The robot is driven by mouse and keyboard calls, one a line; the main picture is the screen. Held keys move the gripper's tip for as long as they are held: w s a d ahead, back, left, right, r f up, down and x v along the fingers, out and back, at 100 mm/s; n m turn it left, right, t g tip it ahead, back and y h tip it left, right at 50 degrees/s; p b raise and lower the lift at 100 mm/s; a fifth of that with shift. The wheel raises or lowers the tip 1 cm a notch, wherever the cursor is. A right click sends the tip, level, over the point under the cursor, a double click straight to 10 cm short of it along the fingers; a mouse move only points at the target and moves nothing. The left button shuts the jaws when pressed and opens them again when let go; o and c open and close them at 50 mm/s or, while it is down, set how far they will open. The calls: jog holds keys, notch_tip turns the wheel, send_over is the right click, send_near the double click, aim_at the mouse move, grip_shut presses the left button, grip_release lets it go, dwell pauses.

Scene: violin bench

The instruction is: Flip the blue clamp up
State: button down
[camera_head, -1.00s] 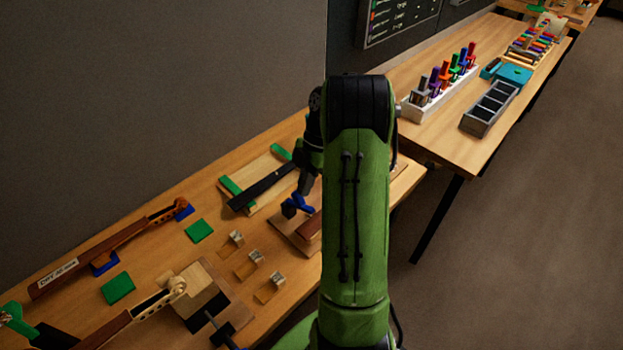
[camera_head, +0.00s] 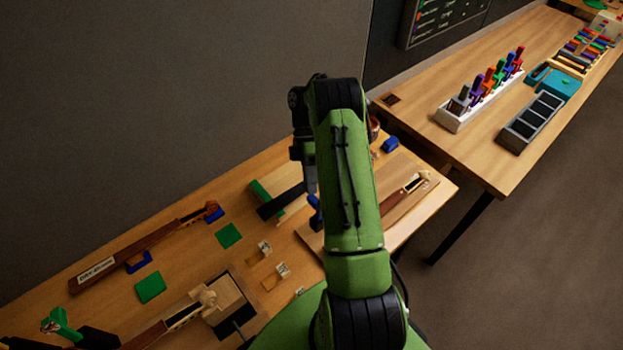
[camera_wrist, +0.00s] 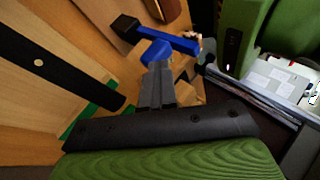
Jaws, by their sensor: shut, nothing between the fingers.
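The blue clamp (camera_head: 314,213) shows only in part in the head view, with my green arm covering its right side. In the wrist view the blue clamp (camera_wrist: 178,43) has a blue bar reaching across to the right and a black block at its left end. My gripper (camera_wrist: 157,72) is shut, with grey fingers and nothing between them. Its fingertips are right at the blue body under the bar; I cannot tell whether they touch. In the head view the fingers are hidden behind my arm.
A dark bar (camera_wrist: 55,66) lies on pale wood beside the clamp. A violin neck (camera_head: 408,190) lies on a board at the right. Green pads (camera_head: 229,236) and small wooden blocks (camera_head: 283,271) stand to the left. A second table (camera_head: 460,145) holds colored tools.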

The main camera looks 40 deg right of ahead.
jog(key=shift+f, duration=0.15)
jog(key=shift+s+r, duration=0.25)
jog(key=shift+s, duration=0.1)
jog(key=shift+r+p, duration=0.25)
jog(key=shift+p, duration=0.05)
jog(key=shift+r+p, duration=0.35)
jog(key=shift+r, duration=0.15)
jog(key=v, duration=0.7)
jog(key=shift+r, duration=0.2)
jog(key=shift+w+d, duration=0.1)
jog(key=shift+w, duration=0.05)
